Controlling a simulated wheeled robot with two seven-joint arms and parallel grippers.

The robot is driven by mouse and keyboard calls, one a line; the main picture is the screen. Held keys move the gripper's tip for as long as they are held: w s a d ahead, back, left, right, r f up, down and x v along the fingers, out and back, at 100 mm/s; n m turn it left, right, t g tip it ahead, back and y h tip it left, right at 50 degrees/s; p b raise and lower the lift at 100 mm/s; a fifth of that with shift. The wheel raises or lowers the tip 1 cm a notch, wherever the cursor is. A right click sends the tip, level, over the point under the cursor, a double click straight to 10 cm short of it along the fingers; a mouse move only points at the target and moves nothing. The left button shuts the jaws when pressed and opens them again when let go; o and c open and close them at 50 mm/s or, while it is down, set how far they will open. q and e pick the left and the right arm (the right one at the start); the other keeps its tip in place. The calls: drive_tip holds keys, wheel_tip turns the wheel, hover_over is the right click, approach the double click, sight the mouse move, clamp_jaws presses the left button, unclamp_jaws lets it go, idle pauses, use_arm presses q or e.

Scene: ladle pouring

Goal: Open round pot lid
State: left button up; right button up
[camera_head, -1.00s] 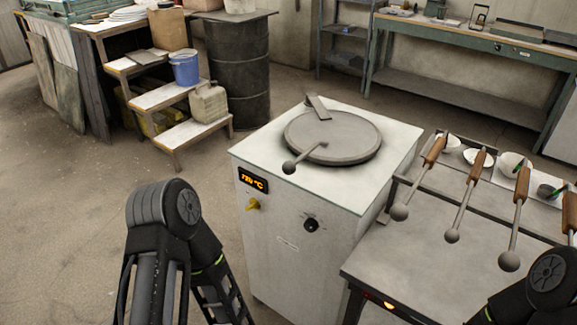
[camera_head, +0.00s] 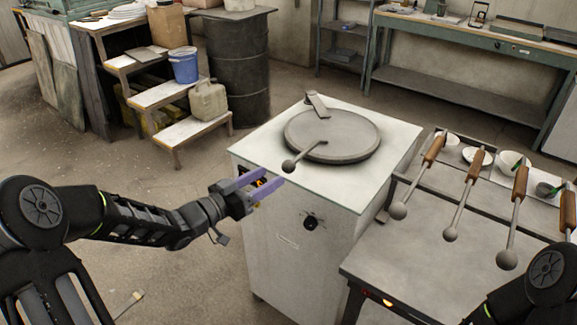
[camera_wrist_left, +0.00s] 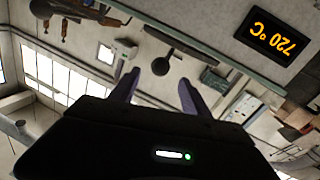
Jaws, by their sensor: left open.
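The round grey pot lid (camera_head: 335,135) lies flat and closed on top of the white furnace cabinet (camera_head: 300,225). Its handle rod ends in a ball knob (camera_head: 289,166) that sticks out over the front left edge of the cabinet top. My left gripper (camera_head: 266,183) is open and empty, with purple fingers, in front of the cabinet's upper left, below and left of the knob and apart from it. In the left wrist view the two fingers (camera_wrist_left: 155,90) stand spread, with a dark ball-ended rod (camera_wrist_left: 161,66) beyond them. My right gripper is out of view.
A metal table (camera_head: 445,265) at right holds several wooden-handled ladles (camera_head: 433,150). Wooden steps (camera_head: 180,133) stand at left; the floor between is clear.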

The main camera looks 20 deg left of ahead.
sight(283, 169)
use_arm(q)
drive_tip(key=shift+p+x, duration=0.5)
drive_tip(key=shift+x, duration=3.45)
clamp_jaws()
